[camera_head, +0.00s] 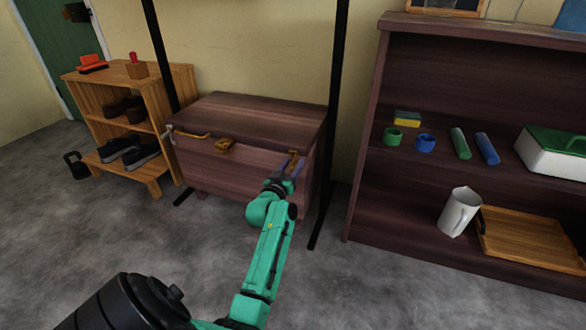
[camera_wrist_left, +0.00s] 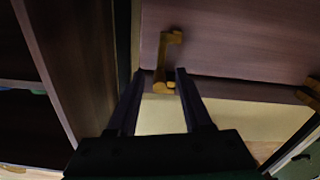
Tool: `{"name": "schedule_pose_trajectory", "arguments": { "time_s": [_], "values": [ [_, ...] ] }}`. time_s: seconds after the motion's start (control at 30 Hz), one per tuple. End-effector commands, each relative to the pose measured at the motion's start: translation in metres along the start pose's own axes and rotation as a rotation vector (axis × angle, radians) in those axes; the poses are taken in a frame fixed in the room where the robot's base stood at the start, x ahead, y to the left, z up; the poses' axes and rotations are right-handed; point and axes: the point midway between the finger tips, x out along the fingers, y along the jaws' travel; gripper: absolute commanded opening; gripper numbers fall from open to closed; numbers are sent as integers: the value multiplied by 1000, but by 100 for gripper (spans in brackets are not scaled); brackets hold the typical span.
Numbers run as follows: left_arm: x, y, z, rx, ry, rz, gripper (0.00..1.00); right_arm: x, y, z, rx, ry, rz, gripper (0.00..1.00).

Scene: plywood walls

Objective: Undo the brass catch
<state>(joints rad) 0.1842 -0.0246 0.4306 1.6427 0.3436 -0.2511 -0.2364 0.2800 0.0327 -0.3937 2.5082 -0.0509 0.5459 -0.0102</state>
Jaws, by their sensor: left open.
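A dark wooden chest (camera_head: 228,174) with its lid down stands against the wall. A brass catch (camera_head: 294,158) sits at the right of its front edge. My left gripper (camera_head: 288,168) is open at the right catch. In the left wrist view the catch (camera_wrist_left: 167,62) is long with a thick end, and that end lies between the fingertips of my left gripper (camera_wrist_left: 160,76). I cannot tell whether they touch it. My right gripper is not in view.
A dark shelf unit (camera_head: 394,165) with a white jug (camera_head: 459,212), a wooden tray and small items stands at the right. A light wooden shoe rack (camera_head: 157,115) stands at the left. Thin black posts flank the chest. The grey floor in front is clear.

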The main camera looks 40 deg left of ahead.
Motion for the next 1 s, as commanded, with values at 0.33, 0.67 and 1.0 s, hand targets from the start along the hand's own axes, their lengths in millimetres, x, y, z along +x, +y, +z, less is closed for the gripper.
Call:
{"name": "schedule_pose_trajectory", "arguments": {
  "time_s": [0.33,0.67,1.0],
  "values": [
    [7,0,0,0,-2,-1,38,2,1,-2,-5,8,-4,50],
    [7,0,0,0,-1,-1,0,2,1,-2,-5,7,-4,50],
    [7,-1,0,0,-1,-1,0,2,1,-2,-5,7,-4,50]
  ]
}}
